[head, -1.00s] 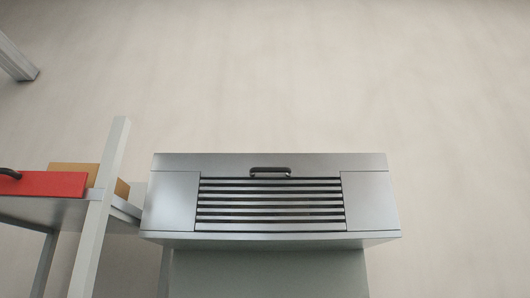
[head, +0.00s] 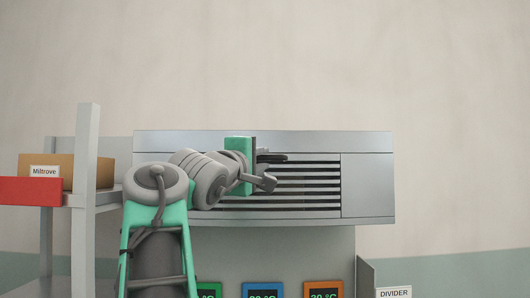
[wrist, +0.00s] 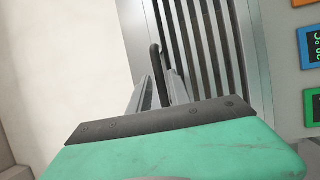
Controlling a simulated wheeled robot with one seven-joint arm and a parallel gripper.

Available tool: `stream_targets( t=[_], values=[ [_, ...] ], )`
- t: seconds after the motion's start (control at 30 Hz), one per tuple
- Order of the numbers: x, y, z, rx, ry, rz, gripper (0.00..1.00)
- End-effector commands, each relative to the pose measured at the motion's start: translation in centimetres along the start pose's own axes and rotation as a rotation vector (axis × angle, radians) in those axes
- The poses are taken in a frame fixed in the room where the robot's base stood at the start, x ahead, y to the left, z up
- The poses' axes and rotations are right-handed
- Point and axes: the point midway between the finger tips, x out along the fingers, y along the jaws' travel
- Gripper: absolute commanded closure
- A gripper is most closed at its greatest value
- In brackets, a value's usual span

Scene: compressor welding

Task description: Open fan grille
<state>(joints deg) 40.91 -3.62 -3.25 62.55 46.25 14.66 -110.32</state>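The fan grille (head: 310,180) is a panel of dark horizontal slots in the front of a grey metal housing. It looks closed, flush with the housing; my arm covers its left part. Its dark bar handle (head: 272,157) is at the grille's top edge, partly hidden by my gripper. In the wrist view the grille slats (wrist: 200,45) run up the picture, and the handle (wrist: 155,58) stands between the two fingers of my gripper (wrist: 160,84). The fingers are apart, with a gap around the handle; contact cannot be made out.
Coloured temperature displays (head: 263,291) sit below the housing. A DIVIDER sign (head: 394,292) is at lower right. The wall above is clear.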

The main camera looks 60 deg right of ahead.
Motion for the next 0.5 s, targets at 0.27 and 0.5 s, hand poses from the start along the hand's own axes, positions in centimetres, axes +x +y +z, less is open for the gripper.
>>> stream_targets(
  t=[0.27, 0.5],
  values=[
    [2.9, 0.0, -0.1, 0.002, 0.003, -0.001, 0.77],
    [2.9, -0.1, -0.1, 0.002, 0.004, -0.001, 0.81]
  ],
)
